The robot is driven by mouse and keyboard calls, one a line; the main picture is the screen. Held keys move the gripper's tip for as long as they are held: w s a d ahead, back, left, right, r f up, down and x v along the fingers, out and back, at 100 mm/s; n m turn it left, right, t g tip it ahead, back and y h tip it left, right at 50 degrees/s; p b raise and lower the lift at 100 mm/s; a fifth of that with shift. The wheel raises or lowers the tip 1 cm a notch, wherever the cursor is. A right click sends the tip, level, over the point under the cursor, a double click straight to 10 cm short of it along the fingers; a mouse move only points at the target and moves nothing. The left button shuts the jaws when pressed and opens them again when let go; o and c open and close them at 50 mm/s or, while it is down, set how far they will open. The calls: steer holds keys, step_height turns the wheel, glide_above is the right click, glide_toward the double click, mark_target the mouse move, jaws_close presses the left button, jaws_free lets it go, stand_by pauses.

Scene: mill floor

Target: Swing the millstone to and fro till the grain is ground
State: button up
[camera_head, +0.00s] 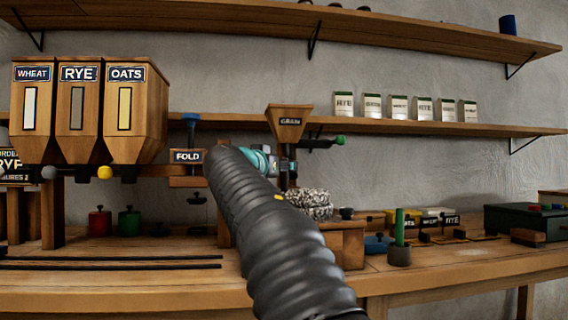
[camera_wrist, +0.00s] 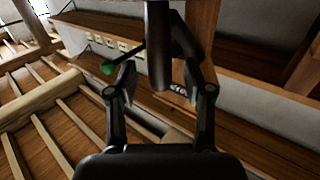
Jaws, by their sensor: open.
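The mill stands on the workbench in the head view, with a speckled grey millstone (camera_head: 312,203) on a wooden base. A wooden hopper marked GRAIN (camera_head: 290,122) is above the millstone. A dark rod with a green end (camera_head: 340,141) sticks out to the right below the hopper; what looks like the same green end (camera_wrist: 107,68) shows in the wrist view. My gripper (camera_wrist: 160,78) is open, with a dark upright bar (camera_wrist: 158,45) between or just beyond its fingers; contact cannot be told. In the head view my arm hides most of the gripper. No grain is visible.
Wheat (camera_head: 32,105), rye (camera_head: 78,105) and oats (camera_head: 130,105) bins stand at the left. A FOLD sign (camera_head: 188,156) is close by my arm. A blue dish (camera_head: 379,243) and a cup with a green stick (camera_head: 399,254) are to the right. A shelf (camera_head: 430,129) runs behind.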

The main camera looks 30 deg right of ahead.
steer(key=shift+x, duration=0.95)
jaws_close()
